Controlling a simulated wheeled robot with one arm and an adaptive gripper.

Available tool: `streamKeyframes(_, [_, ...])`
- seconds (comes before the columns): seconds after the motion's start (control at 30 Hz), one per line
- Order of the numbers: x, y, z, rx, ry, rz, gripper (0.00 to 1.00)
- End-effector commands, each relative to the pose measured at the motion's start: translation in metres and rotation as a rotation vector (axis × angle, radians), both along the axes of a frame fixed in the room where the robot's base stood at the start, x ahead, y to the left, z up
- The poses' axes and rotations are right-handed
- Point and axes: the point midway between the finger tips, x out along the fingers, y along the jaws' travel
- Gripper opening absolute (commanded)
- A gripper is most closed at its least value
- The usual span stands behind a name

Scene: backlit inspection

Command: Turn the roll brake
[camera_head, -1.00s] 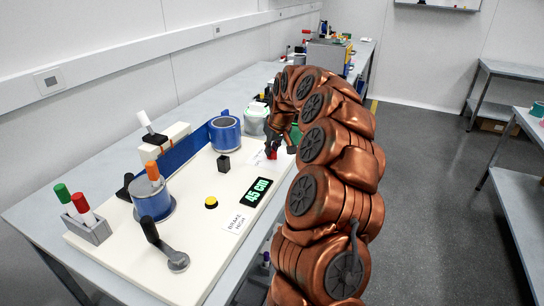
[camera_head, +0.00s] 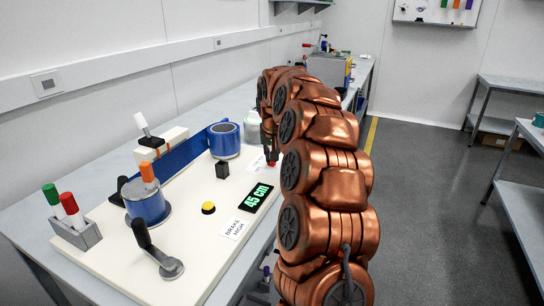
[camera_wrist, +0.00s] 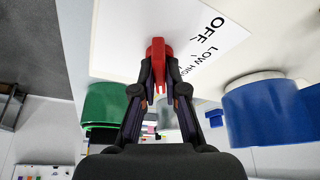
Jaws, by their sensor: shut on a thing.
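The brake control is a red knob (camera_wrist: 157,50) with a narrow tail, mounted on a white panel beside a label reading OFF, LOW, HIGH (camera_wrist: 190,45). In the wrist view my gripper (camera_wrist: 160,76) is shut on the knob, one dark finger on each side. In the head view the red knob (camera_head: 271,164) shows at the board's far right edge, below my gripper (camera_head: 270,152), largely hidden by my arm. A card reading BRAKE HIGH (camera_head: 235,229) lies on the white board (camera_head: 200,255). The display (camera_head: 258,197) reads 45 cm.
A blue roll (camera_head: 224,141) and a second blue roll with an orange handle (camera_head: 148,204) stand on the board, with a crank (camera_head: 160,250) in front. Green and red markers stand at left.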

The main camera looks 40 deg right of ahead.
Motion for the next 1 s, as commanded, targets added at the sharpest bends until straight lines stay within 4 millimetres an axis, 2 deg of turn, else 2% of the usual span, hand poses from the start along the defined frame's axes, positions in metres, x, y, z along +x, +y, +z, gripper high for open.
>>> streamKeyframes(0.17, [0.001, 0.0, 0.002, 0.0, -0.005, 0.0, 0.0])
streamKeyframes(0.2, [0.001, 0.0, 0.002, 0.0, -0.005, 0.0, 0.12])
streamKeyframes(0.43, [0.0, 0.0, 0.001, 0.001, -0.003, 0.0, 0.36])
streamKeyframes(0.77, [0.0, 0.0, 0.002, 0.0, -0.002, 0.0, 0.36])
streamKeyframes(0.87, [-0.002, 0.001, 0.009, 0.0, -0.004, 0.001, 0.36])
streamKeyframes(1.0, [-0.009, 0.006, 0.028, 0.0, -0.005, 0.0, 0.36])
